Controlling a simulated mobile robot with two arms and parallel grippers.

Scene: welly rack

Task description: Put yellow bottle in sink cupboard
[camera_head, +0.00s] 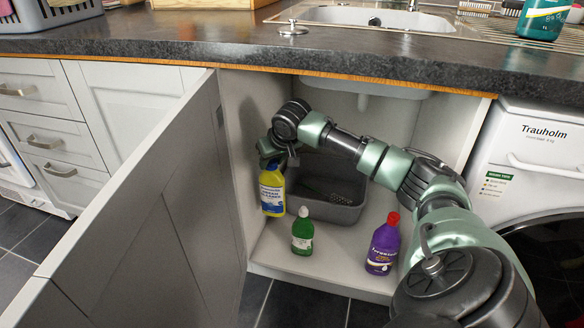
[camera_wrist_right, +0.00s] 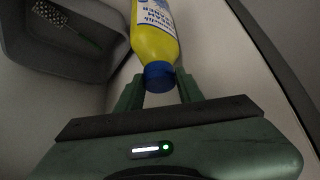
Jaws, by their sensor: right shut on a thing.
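The yellow bottle (camera_head: 271,194) with a white and blue label is upright inside the open sink cupboard (camera_head: 278,247), close to its left side wall. My right arm reaches in from the right, and my right gripper (camera_head: 276,158) is above the bottle, shut on its top. In the right wrist view the two fingers (camera_wrist_right: 160,84) are on either side of the bottle's blue cap (camera_wrist_right: 159,75); the yellow body (camera_wrist_right: 155,42) extends away from them. I cannot tell whether its base touches the cupboard floor. My left gripper is not in view.
A grey bin (camera_head: 335,209) stands behind, with a green-handled brush (camera_wrist_right: 82,32) in it. A green bottle (camera_head: 302,235) and a purple bottle (camera_head: 382,247) stand near the front edge. The cupboard door (camera_head: 150,215) is open at left; the countertop (camera_head: 250,48) overhangs the opening.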

